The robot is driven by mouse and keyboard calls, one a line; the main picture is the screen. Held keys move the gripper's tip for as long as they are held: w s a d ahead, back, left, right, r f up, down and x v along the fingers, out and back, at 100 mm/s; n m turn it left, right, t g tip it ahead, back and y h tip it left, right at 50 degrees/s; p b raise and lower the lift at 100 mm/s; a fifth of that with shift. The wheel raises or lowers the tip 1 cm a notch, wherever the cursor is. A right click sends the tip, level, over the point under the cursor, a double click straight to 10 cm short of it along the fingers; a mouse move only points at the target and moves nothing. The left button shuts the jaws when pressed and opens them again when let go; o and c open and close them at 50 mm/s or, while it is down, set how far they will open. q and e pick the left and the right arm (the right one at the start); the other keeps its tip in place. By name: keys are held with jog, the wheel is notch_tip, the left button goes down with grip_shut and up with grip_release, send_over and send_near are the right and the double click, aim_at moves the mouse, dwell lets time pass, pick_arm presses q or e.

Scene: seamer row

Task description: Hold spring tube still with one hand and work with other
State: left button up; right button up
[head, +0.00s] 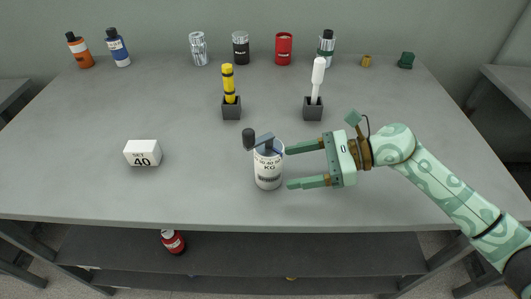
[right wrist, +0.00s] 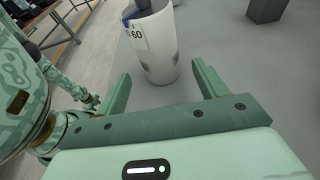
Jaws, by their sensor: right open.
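The spring tube (head: 268,172) is a white upright cylinder with dark print, near the table's front middle. It also shows in the right wrist view (right wrist: 158,58). A tool with a dark round end and a grey-blue part (head: 263,139) stands out of its open top. My right gripper (head: 288,167) is open and empty, just right of the tube. Its fingers point at the tube, one to each side. In the right wrist view, the tube is ahead of the gap between the fingertips (right wrist: 161,70). I cannot tell if they touch it.
A white block marked 40 (head: 142,153) lies left. Grey holders with a yellow tool (head: 229,84) and a white tool (head: 317,81) stand behind the tube. Bottles and jars, including a red one (head: 284,49), line the back. The table (head: 200,190) is clear around the tube.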

aim_at(274, 170)
jog(key=shift+b+x, duration=0.35)
jog(key=shift+x, duration=2.45)
jog(key=c, duration=0.7)
jog(key=shift+d, duration=0.1)
